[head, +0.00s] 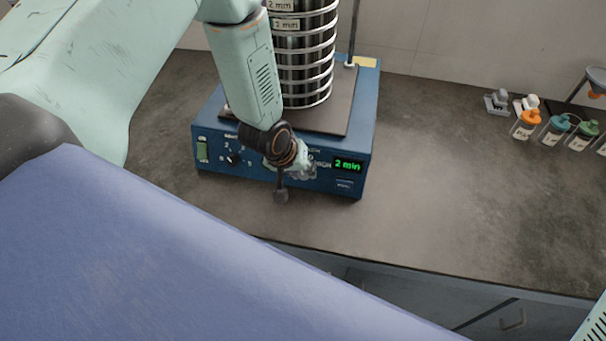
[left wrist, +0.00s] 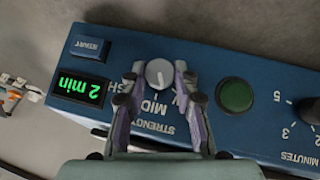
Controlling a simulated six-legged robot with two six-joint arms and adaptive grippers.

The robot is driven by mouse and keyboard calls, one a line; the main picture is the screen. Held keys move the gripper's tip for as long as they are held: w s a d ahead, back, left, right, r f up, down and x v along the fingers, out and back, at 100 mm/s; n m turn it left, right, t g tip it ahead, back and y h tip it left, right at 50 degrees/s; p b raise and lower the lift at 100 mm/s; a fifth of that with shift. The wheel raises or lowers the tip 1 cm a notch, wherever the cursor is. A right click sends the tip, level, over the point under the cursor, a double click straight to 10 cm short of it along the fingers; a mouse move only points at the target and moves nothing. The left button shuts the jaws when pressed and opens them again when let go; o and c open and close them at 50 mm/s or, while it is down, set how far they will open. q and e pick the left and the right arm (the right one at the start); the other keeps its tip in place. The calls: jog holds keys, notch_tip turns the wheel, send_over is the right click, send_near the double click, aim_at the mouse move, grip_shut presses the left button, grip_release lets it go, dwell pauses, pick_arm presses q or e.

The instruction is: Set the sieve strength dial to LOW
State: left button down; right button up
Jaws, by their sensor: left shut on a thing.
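The strength dial (left wrist: 159,73) is a small round grey knob on the front of the blue sieve shaker (head: 213,120). In the left wrist view the panel appears upside down, with MID printed below the dial, HIGH partly covered at left and LOW mostly covered at right. A short dark mark on the dial seems to point toward MID. My left gripper (left wrist: 155,80) is shut on the dial, one finger on each side. In the head view my left gripper (head: 302,164) is at the panel and hides most of the dial. My right gripper is not in view.
The panel also has a green display (head: 348,164) reading 2 min, a START button (head: 344,184), a minutes dial (head: 234,158), a green power switch (head: 202,151) and a round green button (left wrist: 235,95). A sieve stack (head: 307,60) stands on top. Bottles (head: 526,124) stand at right; the bench between is clear.

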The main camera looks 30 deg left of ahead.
pick_arm(q)
jog(key=b, duration=0.1)
jog(key=n+h+b, duration=0.1)
jog(key=n+t+h+b, duration=0.1)
jog(key=shift+s+a+f+b, duration=0.1)
jog(key=shift+a+f+b, duration=0.15)
jog(key=shift+f+b, duration=0.05)
jog(key=shift+s+n+t+h+b, duration=0.15)
jog(key=shift+n+t+h+b, duration=0.8)
jog(key=shift+h+b, duration=0.4)
jog(key=c, duration=1.5)
grip_release()
jog(key=o, duration=0.5)
jog(key=shift+s+r, duration=0.15)
jog(key=shift+w, duration=0.2)
jog(key=shift+s, duration=0.15)
